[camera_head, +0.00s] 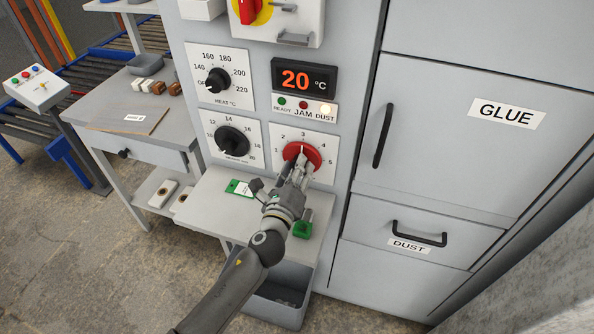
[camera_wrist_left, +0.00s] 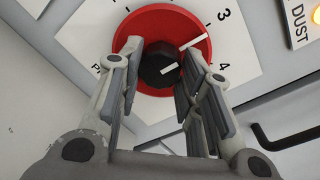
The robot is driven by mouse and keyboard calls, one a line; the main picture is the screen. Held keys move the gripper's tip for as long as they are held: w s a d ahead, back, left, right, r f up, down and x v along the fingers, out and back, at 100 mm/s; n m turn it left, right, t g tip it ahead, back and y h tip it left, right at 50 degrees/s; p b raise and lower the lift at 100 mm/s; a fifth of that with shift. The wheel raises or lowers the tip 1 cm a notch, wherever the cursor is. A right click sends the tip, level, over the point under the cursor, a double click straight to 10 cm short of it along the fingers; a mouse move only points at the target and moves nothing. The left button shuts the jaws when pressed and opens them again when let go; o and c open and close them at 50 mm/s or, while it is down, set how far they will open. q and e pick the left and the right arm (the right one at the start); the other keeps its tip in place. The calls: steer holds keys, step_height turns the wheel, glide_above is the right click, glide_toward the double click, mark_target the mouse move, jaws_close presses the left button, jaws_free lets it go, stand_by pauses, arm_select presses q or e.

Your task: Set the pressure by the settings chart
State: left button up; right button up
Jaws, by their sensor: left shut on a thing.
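The red pressure dial (camera_head: 311,153) is on the grey machine front, with a scale from 1 to 5. In the left wrist view, the red disc (camera_wrist_left: 140,25) surrounds a black knob (camera_wrist_left: 158,58). White marks show on knob and disc; the disc's mark points near 3, its exact reading unclear. My left gripper (camera_head: 297,165) is shut on this knob, fingers on both sides, hiding the lower dial. A green card with a white label (camera_head: 240,188) lies on the shelf below; its text is too small to read. My right gripper is out of view.
The heat dial (camera_head: 217,80) and another black dial (camera_head: 232,141) are at left. The display (camera_head: 304,77) reads 20 °C; the DUST lamp (camera_head: 326,109) glows. A green block (camera_head: 303,228) stands on the shelf (camera_head: 215,205), below my wrist. A grey bin (camera_head: 280,300) is underneath.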

arm_select(q)
steer(key=shift+n+h, duration=0.3)
steer(key=shift+n, duration=4.1)
steer(key=shift+g, duration=0.3)
steer(key=o, duration=1)
steer(key=shift+o, duration=0.2)
steer(key=v, duration=1.2)
